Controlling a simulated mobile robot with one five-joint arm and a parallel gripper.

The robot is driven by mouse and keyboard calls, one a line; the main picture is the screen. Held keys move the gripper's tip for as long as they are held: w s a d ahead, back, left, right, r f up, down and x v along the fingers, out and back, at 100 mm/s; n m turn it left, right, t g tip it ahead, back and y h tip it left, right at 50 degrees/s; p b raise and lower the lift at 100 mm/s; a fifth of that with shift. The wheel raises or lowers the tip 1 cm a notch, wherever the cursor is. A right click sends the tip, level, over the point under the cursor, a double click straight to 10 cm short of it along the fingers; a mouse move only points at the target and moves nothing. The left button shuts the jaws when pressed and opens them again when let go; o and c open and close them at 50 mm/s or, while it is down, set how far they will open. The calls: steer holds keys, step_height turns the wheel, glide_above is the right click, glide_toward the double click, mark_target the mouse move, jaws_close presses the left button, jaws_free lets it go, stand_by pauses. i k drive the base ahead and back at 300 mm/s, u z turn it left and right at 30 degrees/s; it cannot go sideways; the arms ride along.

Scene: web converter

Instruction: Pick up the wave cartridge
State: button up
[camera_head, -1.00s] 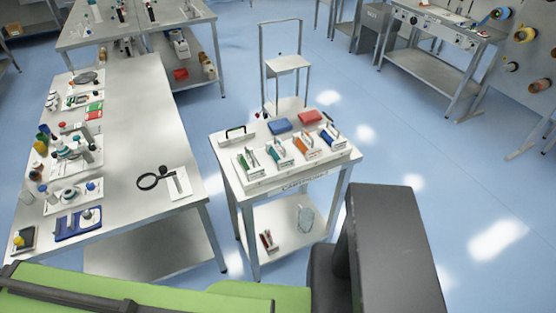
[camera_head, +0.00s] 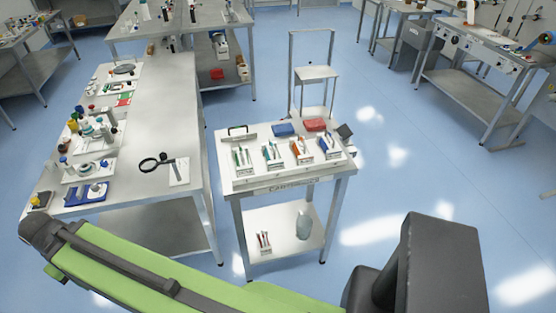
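A small white-topped cart (camera_head: 300,187) stands in the middle of the view, with blurred lettering on its front edge. On its top is a row of small holders with upright coloured pieces: a green set (camera_head: 241,156), a teal set (camera_head: 272,153), an orange set (camera_head: 301,149) and a blue set (camera_head: 329,146). They look like cartridges, but they are too small to tell which is the wave cartridge. My green arm link and dark arm parts fill the bottom foreground, short of the cart. I cannot make out my gripper's fingers.
A long steel bench (camera_head: 150,110) with lab items and a black ring-shaped tool (camera_head: 150,164) stands left. A metal frame stand (camera_head: 316,75) is behind. Blue floor is open at right.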

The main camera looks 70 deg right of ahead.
mark_target(269, 148)
steer(key=z, duration=0.4)
steer(key=i, duration=1)
steer(key=u, duration=0.15)
